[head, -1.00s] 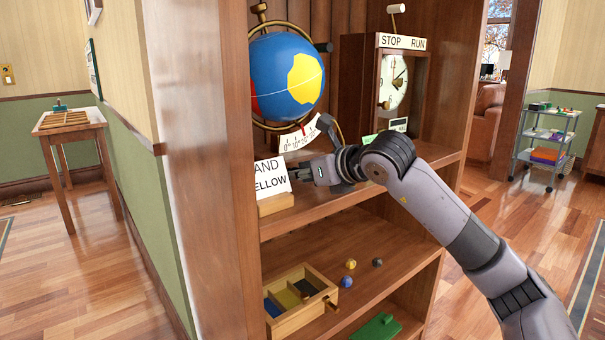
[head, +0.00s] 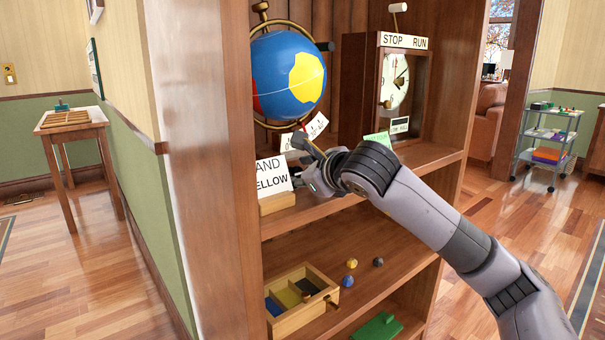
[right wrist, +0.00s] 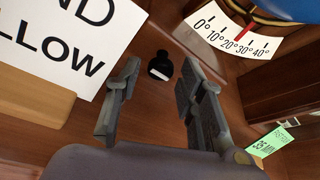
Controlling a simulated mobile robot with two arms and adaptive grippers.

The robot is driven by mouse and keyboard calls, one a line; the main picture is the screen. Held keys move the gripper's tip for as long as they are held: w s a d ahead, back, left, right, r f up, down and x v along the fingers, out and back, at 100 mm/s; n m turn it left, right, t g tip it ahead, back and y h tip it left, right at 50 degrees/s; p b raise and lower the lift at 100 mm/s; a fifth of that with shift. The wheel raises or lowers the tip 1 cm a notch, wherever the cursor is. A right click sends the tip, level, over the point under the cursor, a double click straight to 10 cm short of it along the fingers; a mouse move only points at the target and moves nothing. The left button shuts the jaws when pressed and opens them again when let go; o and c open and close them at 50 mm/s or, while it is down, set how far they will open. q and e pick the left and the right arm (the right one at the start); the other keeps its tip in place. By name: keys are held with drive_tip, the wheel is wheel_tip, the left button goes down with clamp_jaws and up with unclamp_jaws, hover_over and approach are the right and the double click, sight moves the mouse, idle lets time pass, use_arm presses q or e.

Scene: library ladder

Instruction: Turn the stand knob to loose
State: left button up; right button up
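The blue and yellow globe (head: 287,74) stands in its brass ring on the upper shelf. A dark knob (head: 325,46) shows at the right of the ring. A small black object with a white mark (right wrist: 160,66) is seen beyond and between my right fingers in the right wrist view; I cannot tell whether it is the stand knob. My right gripper (head: 308,163) also shows in the right wrist view (right wrist: 158,92), open and empty, below the globe and beside the white card (head: 273,177). No loose marking is readable. My left gripper is not in view.
A degree scale (right wrist: 235,38) lies under the globe. A clock box (head: 402,85) and a green card (head: 376,139) stand to the right. The lower shelf holds a divided wooden tray (head: 323,318) and small balls. The cabinet side panel (head: 200,170) is at left.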

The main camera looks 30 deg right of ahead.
drive_tip(key=shift+o, duration=0.3)
drive_tip(key=v, duration=1.2)
drive_tip(key=shift+s, duration=0.1)
